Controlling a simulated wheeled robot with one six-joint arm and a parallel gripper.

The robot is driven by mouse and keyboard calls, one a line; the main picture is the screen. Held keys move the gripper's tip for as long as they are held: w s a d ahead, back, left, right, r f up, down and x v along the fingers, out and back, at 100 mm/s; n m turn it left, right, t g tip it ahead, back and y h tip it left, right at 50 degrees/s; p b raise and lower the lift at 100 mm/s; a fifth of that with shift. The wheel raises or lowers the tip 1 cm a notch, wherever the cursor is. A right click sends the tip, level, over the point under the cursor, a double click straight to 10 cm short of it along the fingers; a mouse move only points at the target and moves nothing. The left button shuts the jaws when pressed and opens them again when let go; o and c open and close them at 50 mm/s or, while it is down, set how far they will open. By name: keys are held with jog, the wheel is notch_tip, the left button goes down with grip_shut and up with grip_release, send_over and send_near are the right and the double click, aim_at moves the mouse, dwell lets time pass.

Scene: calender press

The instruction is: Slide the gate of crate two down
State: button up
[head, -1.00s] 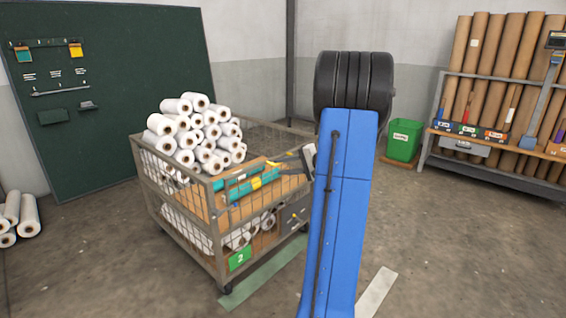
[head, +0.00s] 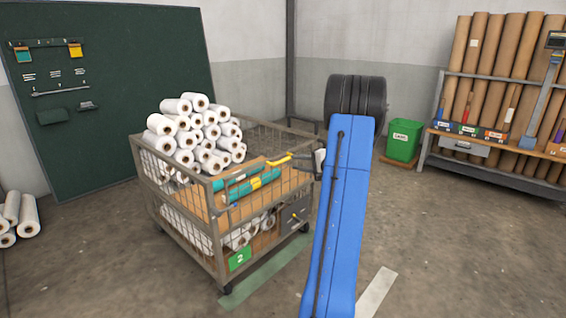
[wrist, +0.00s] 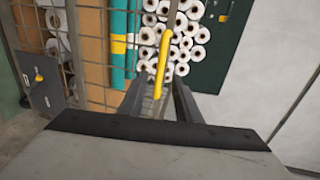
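Crate two (head: 222,243) is a grey wire-mesh cart with a green "2" label, left of my blue arm. A yellow handle (head: 279,159) stands at the upper part of its right side, at the gate; the gate's own edges are hard to make out. In the wrist view the yellow handle (wrist: 163,60) runs upright in the picture, its lower end between the two dark fingers of my gripper (wrist: 158,92). The fingers are apart, with a gap to each side of the handle. I cannot tell if they touch it.
White rolls (head: 198,135) and teal rolls (head: 252,185) lie in the crate. A grey box with a yellow knob (head: 295,212) is low on its right side. A green bin (head: 404,141) and a rack of brown tubes (head: 505,60) stand at the right. The front floor is clear.

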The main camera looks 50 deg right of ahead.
aim_at(284, 161)
jog(key=x, duration=0.9)
jog(key=shift+a, duration=0.1)
grip_shut()
